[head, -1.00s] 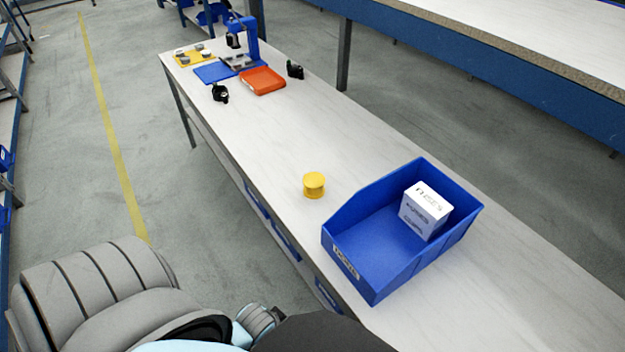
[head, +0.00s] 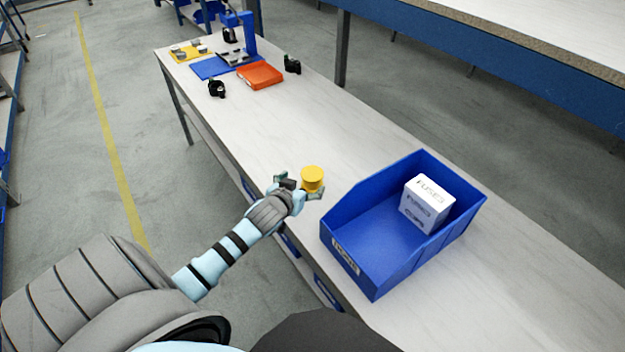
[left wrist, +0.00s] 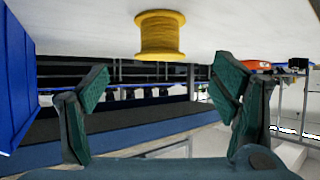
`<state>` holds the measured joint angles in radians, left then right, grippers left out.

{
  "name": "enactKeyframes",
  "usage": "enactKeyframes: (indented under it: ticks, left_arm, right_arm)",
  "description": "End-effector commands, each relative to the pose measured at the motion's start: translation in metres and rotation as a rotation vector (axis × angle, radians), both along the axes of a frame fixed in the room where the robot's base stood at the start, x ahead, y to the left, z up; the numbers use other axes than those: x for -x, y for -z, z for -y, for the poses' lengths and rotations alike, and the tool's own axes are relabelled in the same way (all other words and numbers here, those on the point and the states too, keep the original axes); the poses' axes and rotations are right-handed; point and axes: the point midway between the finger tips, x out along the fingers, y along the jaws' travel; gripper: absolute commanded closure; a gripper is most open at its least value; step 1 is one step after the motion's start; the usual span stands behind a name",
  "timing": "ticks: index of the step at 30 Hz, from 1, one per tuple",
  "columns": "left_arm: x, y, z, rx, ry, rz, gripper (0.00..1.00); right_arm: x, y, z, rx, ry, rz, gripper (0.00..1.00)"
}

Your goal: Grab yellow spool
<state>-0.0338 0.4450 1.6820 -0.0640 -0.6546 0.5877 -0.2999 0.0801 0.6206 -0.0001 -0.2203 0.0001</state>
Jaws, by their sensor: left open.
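The yellow spool (head: 312,178) stands on the white table near its front edge, left of the blue bin. My left gripper (head: 300,188) is at the spool, its fingers reaching toward either side of it in the head view. In the left wrist view the spool (left wrist: 160,36) appears at the top centre, beyond the two spread fingertips (left wrist: 165,90), with nothing between them. The left gripper is open and empty. I cannot tell from the head view whether a finger touches the spool. My right gripper is not in view.
A blue bin (head: 362,268) with a white box (head: 427,203) in it stands close to the right of the spool. An orange tray (head: 260,75), a blue mat (head: 210,68) and black items sit at the far end. The table middle is clear.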

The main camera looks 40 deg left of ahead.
Motion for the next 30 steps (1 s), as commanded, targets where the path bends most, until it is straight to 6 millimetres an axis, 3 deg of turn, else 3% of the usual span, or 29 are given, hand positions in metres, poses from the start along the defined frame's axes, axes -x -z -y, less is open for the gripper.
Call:
enactKeyframes:
  ticks: [10, 18, 29, 30]
  left_arm:
    - [-0.052, 0.02, -0.015, 0.003, -0.001, 0.0, 0.2]
    - [-0.059, 0.022, -0.018, 0.0, 0.001, -0.002, 0.2]
    - [-0.059, 0.022, -0.017, 0.0, 0.001, -0.002, 0.76]
    - [-0.059, 0.021, -0.017, 0.0, 0.001, -0.001, 0.77]
  right_arm:
    - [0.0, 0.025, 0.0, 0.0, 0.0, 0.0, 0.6]
    - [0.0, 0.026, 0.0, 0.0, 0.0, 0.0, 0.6]
    - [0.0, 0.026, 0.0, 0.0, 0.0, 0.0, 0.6]
    - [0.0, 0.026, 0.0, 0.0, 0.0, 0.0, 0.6]
